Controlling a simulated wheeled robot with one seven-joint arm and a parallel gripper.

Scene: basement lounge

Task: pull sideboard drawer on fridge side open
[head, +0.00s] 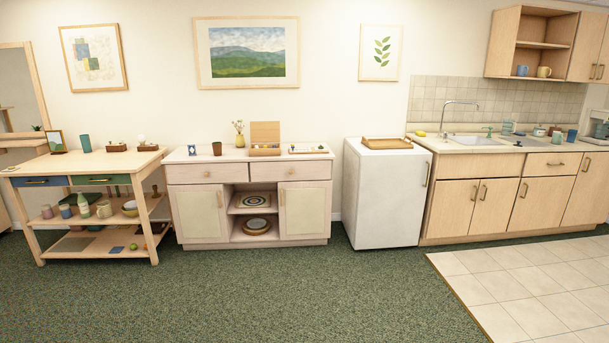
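The pale wood sideboard (253,238) stands against the wall in the middle of the head view. It has two top drawers side by side, both closed. The drawer on the fridge side is the right one (304,173), with a small round knob (290,175) at its middle. The other drawer (208,174) is to its left. The small white fridge (385,200) stands just right of the sideboard, its door shut, with a narrow gap between them. My gripper is not in view.
Green carpet in front of the sideboard is clear. A wooden console table (150,159) with open shelves stands close on the left. A kitchen counter (440,146) is right of the fridge. A wooden tray (387,143) sits on the fridge; small items stand on the sideboard top.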

